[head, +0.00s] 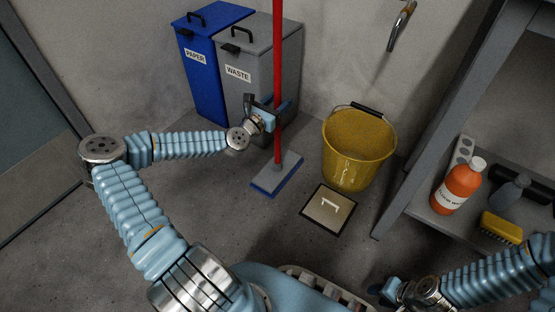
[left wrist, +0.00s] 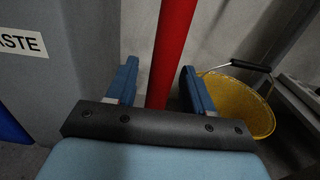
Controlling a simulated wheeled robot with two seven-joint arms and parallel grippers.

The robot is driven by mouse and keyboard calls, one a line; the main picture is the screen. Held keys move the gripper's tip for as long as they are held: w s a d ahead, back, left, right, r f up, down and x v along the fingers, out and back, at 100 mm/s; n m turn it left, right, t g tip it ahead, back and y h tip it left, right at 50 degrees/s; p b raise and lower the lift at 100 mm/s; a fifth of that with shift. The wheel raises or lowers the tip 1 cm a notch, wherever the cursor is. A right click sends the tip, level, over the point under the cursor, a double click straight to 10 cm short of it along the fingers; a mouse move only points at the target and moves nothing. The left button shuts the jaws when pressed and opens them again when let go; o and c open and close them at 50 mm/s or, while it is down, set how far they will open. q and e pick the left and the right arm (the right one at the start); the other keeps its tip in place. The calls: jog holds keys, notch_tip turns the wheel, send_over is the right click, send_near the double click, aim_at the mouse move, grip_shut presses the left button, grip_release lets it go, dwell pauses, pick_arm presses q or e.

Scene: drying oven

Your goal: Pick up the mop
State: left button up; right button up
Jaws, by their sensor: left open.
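The mop has a red handle (head: 278,72) that stands upright and a flat grey-and-blue head (head: 276,175) resting on the floor. My left gripper (head: 281,105) is at the lower part of the handle, in front of the grey bin. In the left wrist view, the red handle (left wrist: 172,50) runs between the two open blue fingers of my left gripper (left wrist: 160,88), with a gap visible on each side. My right gripper (head: 385,291) is low at the bottom right, away from the mop; its fingers are too unclear to judge.
A blue paper bin (head: 203,75) and a grey waste bin (head: 262,60) stand behind the mop. A yellow bucket (head: 357,155) stands to its right, behind a floor plate (head: 328,209). A shelf (head: 425,210) at the right holds an orange bottle (head: 456,190) and a yellow brush (head: 501,228).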

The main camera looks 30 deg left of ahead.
pick_arm(q)
grip_shut()
jog(key=shift+r, duration=0.1)
dwell(1.2)
